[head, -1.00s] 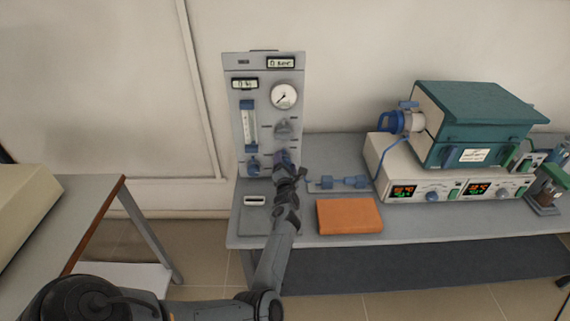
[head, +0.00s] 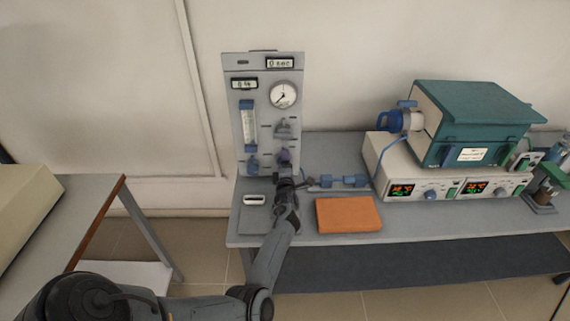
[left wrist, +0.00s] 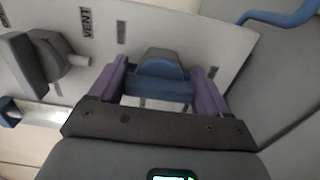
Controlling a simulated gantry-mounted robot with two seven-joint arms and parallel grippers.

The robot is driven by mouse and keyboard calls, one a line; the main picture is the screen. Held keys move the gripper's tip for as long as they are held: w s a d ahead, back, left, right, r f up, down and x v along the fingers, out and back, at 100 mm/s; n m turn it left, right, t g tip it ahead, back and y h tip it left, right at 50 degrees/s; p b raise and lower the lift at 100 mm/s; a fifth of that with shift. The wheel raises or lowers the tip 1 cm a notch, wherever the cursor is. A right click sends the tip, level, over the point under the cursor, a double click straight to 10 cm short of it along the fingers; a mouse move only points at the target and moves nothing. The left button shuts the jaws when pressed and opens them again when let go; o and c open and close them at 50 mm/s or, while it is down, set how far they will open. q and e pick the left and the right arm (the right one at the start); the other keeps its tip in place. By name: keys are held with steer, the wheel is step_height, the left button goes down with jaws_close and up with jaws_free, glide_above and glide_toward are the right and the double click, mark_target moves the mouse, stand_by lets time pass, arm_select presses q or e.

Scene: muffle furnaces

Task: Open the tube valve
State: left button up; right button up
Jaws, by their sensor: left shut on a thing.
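The grey gas panel (head: 264,92) stands upright at the back left of the bench, with a gauge, a flow tube and several knobs. My left gripper (head: 285,158) is at its lower right knob. In the left wrist view its two purple fingers (left wrist: 160,72) sit on either side of a blue knob (left wrist: 158,88) with a dark rounded top, and are shut on it. A grey knob (left wrist: 42,68) stands to the left, near the label VENT. The gripped knob's own label cannot be read. My right gripper is not in view.
A blue tube fitting (head: 343,181) and an orange block (head: 348,214) lie right of my left arm. A teal furnace (head: 480,122) sits on a control box (head: 385,168) farther right.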

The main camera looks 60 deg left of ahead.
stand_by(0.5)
arm_select(q)
steer(key=o, duration=1)
steer(key=shift+c, duration=0.2)
steer(key=p+v, duration=0.7)
steer(key=v, duration=0.3)
steer(key=shift+s+d, duration=0.25)
steer(key=shift+d, duration=0.05)
